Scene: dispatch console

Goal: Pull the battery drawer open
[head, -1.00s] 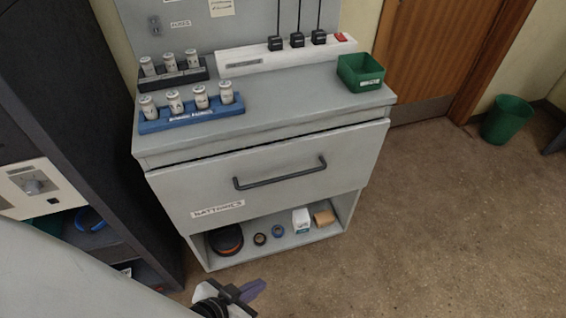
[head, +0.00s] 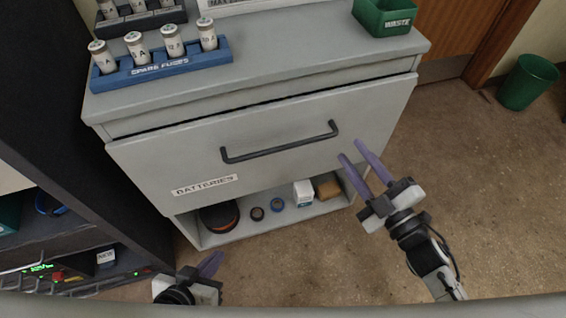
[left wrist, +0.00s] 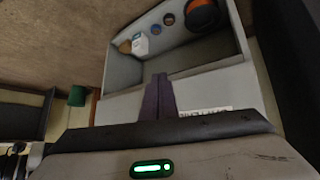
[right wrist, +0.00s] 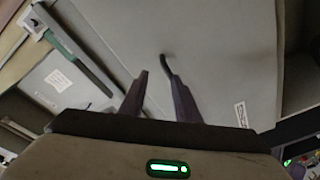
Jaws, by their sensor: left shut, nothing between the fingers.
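The battery drawer (head: 270,140) is a wide grey front in the cabinet, with a BATTERIES label at its lower left. It looks shut, with a dark line along its top edge. Its dark bar handle (head: 280,143) runs across the middle, and one end shows in the right wrist view (right wrist: 166,64). My right gripper (head: 352,150) is open and empty, with its purple fingers pointing toward the drawer, just right of the handle and apart from it. My left gripper (head: 216,258) is shut and empty, low in front of the cabinet; its closed fingers show in the left wrist view (left wrist: 158,80).
An open shelf (head: 250,226) below holds tape rolls and small boxes. A dark rack (head: 60,110) stands close on the left.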

